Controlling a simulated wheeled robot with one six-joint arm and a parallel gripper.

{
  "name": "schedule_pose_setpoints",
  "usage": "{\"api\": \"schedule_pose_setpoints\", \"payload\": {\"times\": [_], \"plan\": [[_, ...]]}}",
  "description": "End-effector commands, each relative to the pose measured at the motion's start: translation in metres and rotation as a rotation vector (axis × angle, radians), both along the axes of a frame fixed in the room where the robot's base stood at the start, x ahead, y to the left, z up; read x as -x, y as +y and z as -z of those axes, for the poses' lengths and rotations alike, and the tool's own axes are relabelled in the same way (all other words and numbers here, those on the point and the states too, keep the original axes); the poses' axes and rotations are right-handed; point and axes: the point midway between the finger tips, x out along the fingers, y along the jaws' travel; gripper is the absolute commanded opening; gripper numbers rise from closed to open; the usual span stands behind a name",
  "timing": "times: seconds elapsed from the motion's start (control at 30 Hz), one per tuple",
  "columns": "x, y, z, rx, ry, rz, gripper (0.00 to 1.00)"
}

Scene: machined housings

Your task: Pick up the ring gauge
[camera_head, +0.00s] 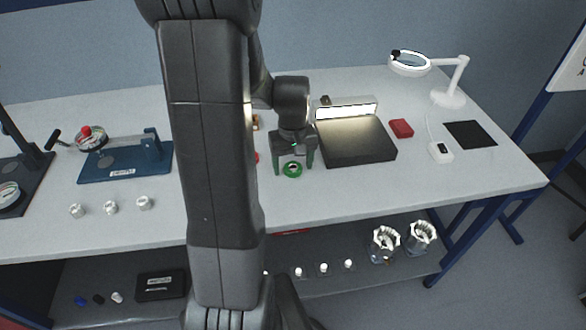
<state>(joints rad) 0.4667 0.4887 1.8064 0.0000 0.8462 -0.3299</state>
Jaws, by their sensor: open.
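The ring gauge (292,170) looks like a small green ring with a dark centre on the light grey bench top (340,190). It is near the middle of the picture, just left of a dark plate. My gripper (294,165) points down right at the ring, with its jaws open and one finger to each side of it. Whether the fingers touch the ring cannot be told from this view. My arm hides part of the bench to the left.
The dark plate with a lit bar (354,143) stands close right of my gripper. A blue fixture (126,162) and white fittings (110,207) are left. The bench front before the ring is clear.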

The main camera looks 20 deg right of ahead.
Motion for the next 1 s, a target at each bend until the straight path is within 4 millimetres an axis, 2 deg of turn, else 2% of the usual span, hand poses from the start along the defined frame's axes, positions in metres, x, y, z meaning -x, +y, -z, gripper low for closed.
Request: {"api": "schedule_pose_setpoints", "payload": {"times": [0.03, 0.3, 0.53, 0.63, 1.0], "plan": [[0.0, 0.0, 0.0, 0.0, 0.0, 0.0, 0.68], [0.0, 0.0, 0.0, 0.0, 0.0, 0.0, 0.18], [0.0, 0.0, -0.002, 0.0, -0.001, 0.0, 0.17], [-0.001, 0.0, -0.01, 0.001, -0.003, 0.0, 0.17], [-0.001, 0.0, -0.081, 0.003, -0.005, 0.0, 0.17]]}}
